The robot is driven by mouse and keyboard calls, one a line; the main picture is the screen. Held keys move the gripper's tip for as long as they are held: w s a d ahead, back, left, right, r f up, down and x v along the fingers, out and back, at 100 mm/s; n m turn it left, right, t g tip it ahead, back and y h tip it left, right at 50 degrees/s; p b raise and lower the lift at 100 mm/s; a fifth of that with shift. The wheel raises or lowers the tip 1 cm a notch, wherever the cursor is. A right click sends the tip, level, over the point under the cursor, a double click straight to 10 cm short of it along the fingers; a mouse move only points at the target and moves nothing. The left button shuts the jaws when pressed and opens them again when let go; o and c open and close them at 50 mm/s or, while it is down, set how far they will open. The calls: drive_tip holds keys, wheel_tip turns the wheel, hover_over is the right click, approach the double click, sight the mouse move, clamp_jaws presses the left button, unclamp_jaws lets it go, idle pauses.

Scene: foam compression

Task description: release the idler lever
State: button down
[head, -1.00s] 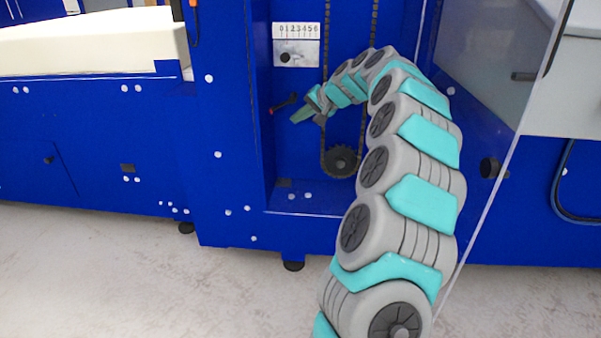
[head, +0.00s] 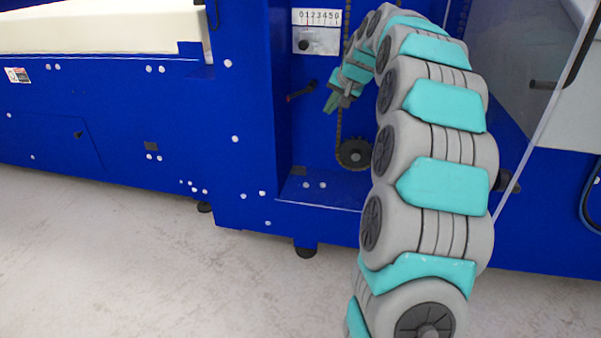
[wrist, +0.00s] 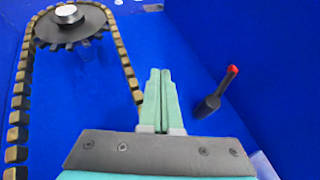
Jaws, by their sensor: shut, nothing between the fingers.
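The idler lever is a short dark handle (head: 301,91) on the blue recessed panel, left of the chain and below the number scale. In the wrist view the lever (wrist: 210,103) shows a red tip and lies to the right of my fingers, apart from them. My gripper (head: 330,105) is in the recess, to the right of and slightly below the lever in the head view. In the wrist view its two green fingers (wrist: 160,76) are together with nothing between them.
A toothed sprocket (head: 355,153) carries a chain beside my gripper; the chain (wrist: 131,68) runs close left of my fingers in the wrist view. A scale plate (head: 317,30) with a dark knob is above the lever. A clear panel (head: 541,130) stands right of my arm.

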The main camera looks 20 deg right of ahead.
drive_tip(key=a+v, duration=0.1)
drive_tip(key=v, duration=0.9)
drive_tip(key=s+a+f+n+g, duration=0.2)
drive_tip(key=s+a+f, duration=0.3)
drive_tip(key=s+a, duration=0.3)
drive_tip(key=s+a+f+n+g+y, duration=0.1)
drive_tip(key=s+a+f+n+g, duration=0.1)
drive_tip(key=s+a+f, duration=0.3)
drive_tip(key=s+a, duration=0.3)
drive_tip(key=a, duration=0.2)
drive_tip(key=shift+s+b, duration=0.25)
drive_tip(key=shift+b, duration=0.05)
